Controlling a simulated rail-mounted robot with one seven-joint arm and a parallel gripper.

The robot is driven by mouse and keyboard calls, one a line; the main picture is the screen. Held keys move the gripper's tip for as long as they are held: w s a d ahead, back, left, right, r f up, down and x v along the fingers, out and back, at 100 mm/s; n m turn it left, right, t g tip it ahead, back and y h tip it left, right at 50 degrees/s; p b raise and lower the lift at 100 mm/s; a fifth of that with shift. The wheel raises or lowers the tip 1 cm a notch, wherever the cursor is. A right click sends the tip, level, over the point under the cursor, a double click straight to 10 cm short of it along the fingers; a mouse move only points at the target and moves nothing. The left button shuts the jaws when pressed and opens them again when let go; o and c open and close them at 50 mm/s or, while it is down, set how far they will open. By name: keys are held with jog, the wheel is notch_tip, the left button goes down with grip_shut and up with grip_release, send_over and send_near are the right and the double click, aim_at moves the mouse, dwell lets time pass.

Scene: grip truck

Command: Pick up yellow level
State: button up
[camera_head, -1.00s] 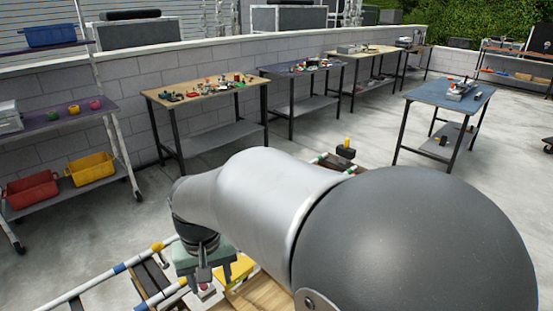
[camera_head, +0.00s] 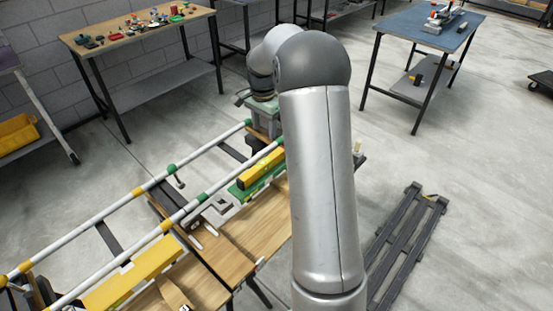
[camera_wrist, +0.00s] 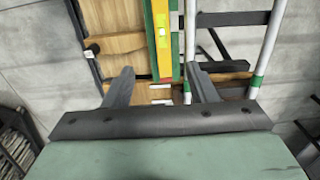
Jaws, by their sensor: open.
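A yellow level (camera_head: 262,168) lies on a green piece (camera_head: 255,186) on the wooden workbench (camera_head: 240,228). In the wrist view the level (camera_wrist: 162,45) runs up and down, with a pale vial on it and green along its sides. My gripper (camera_wrist: 160,74) is open and empty. Its two fingers are apart, and the level's near end lies between their tips in the picture. I cannot tell the height gap.
Long striped white rails (camera_head: 112,258) run beside the level across the bench. A longer yellow bar (camera_head: 135,275) lies at the bench's left. A blue-topped table (camera_head: 440,30) stands at the right, and a dark slatted pallet (camera_head: 404,240) lies on the floor.

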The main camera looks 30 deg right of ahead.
jog(key=p, duration=0.1)
send_over(263, 163)
jog(key=f, duration=1)
jog(key=shift+s+d+f, duration=0.1)
jog(key=shift+d+f, duration=0.1)
jog(key=shift+f, duration=0.15)
jog(key=shift+a+f+p, duration=0.2)
jog(key=shift+f+p, duration=0.65)
jog(key=shift+f, duration=1.9)
grip_shut()
